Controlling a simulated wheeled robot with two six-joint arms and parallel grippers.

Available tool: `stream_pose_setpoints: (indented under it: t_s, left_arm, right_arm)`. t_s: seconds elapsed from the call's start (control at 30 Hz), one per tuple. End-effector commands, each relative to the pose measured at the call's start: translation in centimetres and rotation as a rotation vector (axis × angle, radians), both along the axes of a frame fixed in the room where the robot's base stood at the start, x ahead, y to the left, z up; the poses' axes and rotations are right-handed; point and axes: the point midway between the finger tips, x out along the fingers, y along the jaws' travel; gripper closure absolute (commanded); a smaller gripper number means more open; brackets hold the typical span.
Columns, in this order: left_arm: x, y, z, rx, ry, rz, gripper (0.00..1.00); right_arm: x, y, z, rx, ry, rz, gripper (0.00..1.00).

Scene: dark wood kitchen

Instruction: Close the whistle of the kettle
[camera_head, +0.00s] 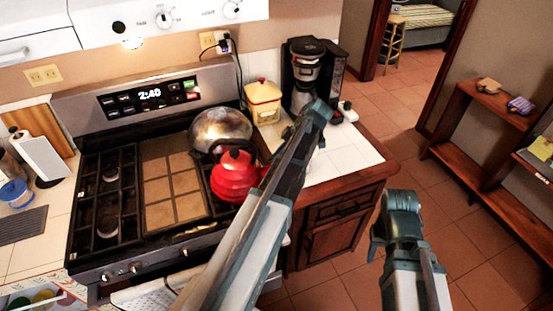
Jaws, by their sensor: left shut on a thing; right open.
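The red kettle (233,179) with a black handle and black lid knob stands upright on the right burners of the stove. Its right side is covered by my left arm, so the spout and whistle are hidden and I cannot tell whether the whistle is open or closed. My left gripper (267,176) is at the kettle's right side, mostly hidden behind my arm. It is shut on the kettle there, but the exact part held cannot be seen. My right gripper (378,247) is open, well right of the kettle, over the floor beyond the counter; its fingertips are not clear.
A round metal pot (219,127) stands close behind the kettle. A yellow-and-red canister (263,101) and a coffee maker (306,73) stand on the counter behind. Bare white counter (350,153) lies right of my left arm. The tiled floor (345,280) around my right arm is clear.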

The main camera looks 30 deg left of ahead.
Motion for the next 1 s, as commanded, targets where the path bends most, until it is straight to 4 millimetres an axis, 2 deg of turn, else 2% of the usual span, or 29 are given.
stream_pose_setpoints:
  t_s: [0.03,0.2,0.77,0.8,0.93,1.0]
  left_arm:
    - [-0.10,-0.23,-0.55,0.010,0.010,0.002,1.00]
    - [-0.11,-0.37,-0.51,0.052,0.029,0.003,1.00]
    - [-0.16,-0.40,-0.35,0.074,0.040,0.004,1.00]
    - [-0.16,-0.39,-0.34,0.074,0.040,0.004,0.79]
    - [-0.11,-0.37,-0.31,0.076,0.038,0.003,0.56]
    - [-0.07,-0.36,-0.29,0.077,0.038,0.002,0.53]
  right_arm:
    - [0.00,0.00,-0.70,0.000,0.000,0.000,0.55]
    - [0.00,0.00,-1.25,0.000,0.000,0.001,0.55]
    - [0.00,0.00,-1.42,0.000,0.000,0.001,0.55]
    - [0.00,0.00,-1.42,0.000,0.000,0.001,0.55]
    - [0.00,0.00,-1.40,0.000,0.000,0.001,0.55]
    - [0.00,0.00,-1.39,0.000,0.000,0.001,0.55]
